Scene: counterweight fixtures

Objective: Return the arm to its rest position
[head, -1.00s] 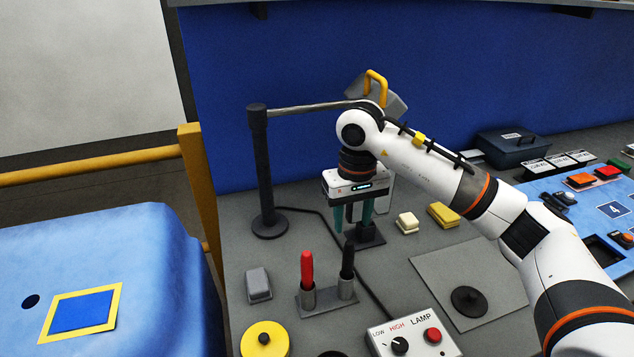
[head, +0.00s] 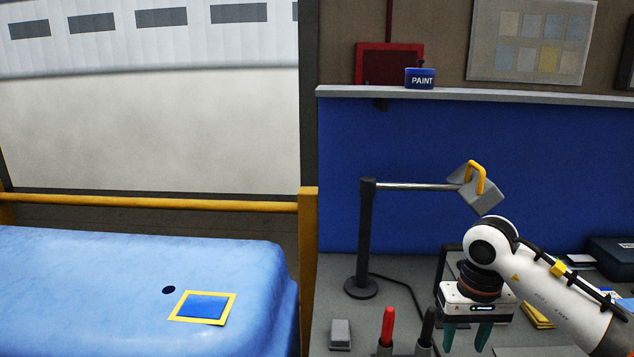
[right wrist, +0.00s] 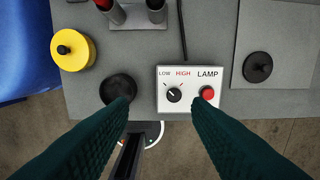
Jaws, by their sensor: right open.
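My right gripper (head: 466,340) is at the lower right of the head view, pointing down, with its dark green fingers apart and nothing between them. In the right wrist view the open fingers (right wrist: 160,102) frame the white LAMP control box (right wrist: 190,90) at the bench's front edge. Its dial (right wrist: 174,95) and red button (right wrist: 207,93) are uncovered. My right arm (head: 560,290) comes in from the right. My left gripper is not in view.
The lamp stand (head: 366,235) carries a grey lamp head (head: 478,192) with a yellow handle, just behind my right arm. A red marker (head: 387,325) and a black one (head: 427,328) stand left of the gripper. A yellow disc (right wrist: 73,50) lies nearby.

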